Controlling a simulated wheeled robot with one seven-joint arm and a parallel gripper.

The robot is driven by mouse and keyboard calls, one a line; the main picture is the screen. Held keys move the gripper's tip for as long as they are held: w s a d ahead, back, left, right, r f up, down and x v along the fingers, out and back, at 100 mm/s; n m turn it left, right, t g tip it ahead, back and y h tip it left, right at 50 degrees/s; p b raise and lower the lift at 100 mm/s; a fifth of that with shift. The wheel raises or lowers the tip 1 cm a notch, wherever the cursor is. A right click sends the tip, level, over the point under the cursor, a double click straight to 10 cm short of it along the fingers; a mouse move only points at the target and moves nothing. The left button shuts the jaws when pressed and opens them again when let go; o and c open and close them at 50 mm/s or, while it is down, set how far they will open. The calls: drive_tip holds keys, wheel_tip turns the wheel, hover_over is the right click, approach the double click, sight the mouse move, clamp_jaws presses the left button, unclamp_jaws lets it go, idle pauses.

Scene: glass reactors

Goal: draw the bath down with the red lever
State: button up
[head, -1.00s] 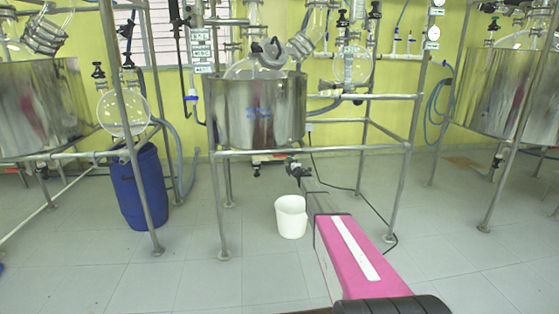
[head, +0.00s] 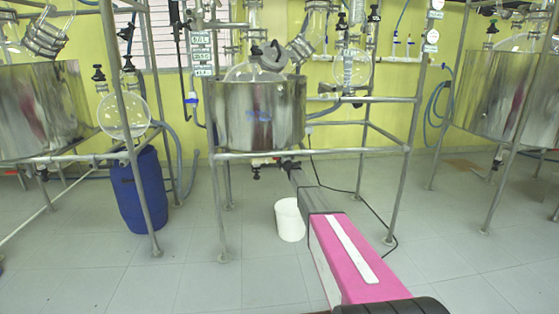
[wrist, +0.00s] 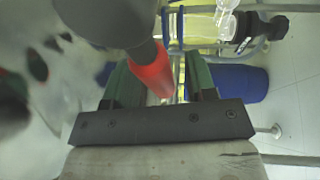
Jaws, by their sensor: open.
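The steel bath (head: 258,115) stands in the middle frame in the head view, with a glass flask over it. The red lever (wrist: 151,74) shows large in the wrist view, beside a dark round pipe or valve part. My gripper (wrist: 160,68) is open, and its two green fingers appear on either side of the lever. Whether they touch it I cannot tell. In the head view my gripper is under the bath's front edge, mostly hidden by my own arm.
A white bucket (head: 290,219) stands on the floor below the bath, close left of my arm. A blue drum (head: 138,190) stands at left. Metal frame legs flank the bath, and a black cable lies on the floor at right. The front floor is clear.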

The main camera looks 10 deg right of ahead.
clamp_jaws()
drive_tip(key=shift+d+f+n+g, duration=0.1)
drive_tip(key=shift+f+n+g, duration=0.4)
drive_tip(key=shift+f+n, duration=0.75)
drive_tip(key=d+f+n+g+h, duration=0.3)
drive_tip(key=d+f+n+h, duration=0.2)
drive_tip(key=n, duration=0.6)
drive_tip(key=shift+d+f+g, duration=0.3)
drive_tip(key=shift+d+f, duration=0.05)
drive_tip(key=shift+d, duration=0.7)
drive_tip(key=shift+n, duration=0.25)
